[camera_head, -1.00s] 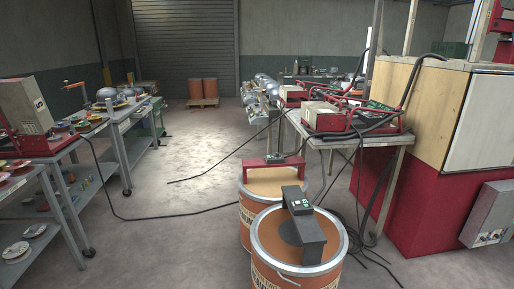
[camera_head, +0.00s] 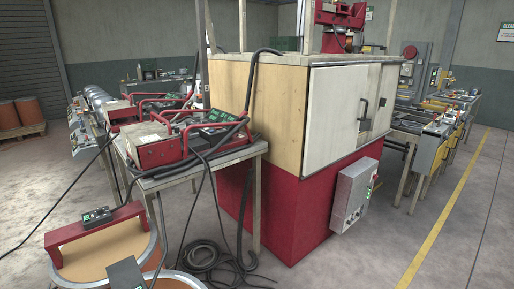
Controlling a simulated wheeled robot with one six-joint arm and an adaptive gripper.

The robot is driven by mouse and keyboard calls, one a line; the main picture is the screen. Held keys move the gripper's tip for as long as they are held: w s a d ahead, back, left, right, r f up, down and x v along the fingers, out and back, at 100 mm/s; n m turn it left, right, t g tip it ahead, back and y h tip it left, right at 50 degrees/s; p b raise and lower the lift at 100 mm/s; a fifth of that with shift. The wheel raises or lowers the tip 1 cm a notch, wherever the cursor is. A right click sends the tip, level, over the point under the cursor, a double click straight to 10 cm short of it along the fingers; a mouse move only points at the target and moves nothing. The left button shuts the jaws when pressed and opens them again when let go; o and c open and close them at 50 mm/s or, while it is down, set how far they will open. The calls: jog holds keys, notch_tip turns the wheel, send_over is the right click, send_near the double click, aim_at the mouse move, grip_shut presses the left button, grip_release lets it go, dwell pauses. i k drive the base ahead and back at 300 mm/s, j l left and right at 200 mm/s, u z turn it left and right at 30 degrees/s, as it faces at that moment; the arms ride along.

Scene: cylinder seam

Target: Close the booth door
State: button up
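The booth (camera_head: 228,93) is a large box with pale wooden upper walls and a red base, standing in the middle of the view. Its right-hand face carries white door panels: a wide near panel (camera_head: 334,112) and a narrower far panel (camera_head: 386,90). A dark handle (camera_head: 365,109) shows near the line between them. The panels look roughly in line with the face; from here I cannot tell whether a door stands slightly ajar. My gripper is not in view.
A grey control box (camera_head: 354,194) sticks out from the red base below the doors. A table (camera_head: 187,178) with red welding units and cables stands left of the booth. Drums (camera_head: 106,262) stand at front left.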

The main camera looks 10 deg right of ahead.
aim_at(336, 95)
jog(key=i+l+z, duration=0.1)
jog(key=i+z, duration=0.55)
jog(key=i+l, duration=0.15)
jog(key=i, duration=0.3)
jog(key=i+l+u, duration=0.15)
jog(key=i, duration=0.3)
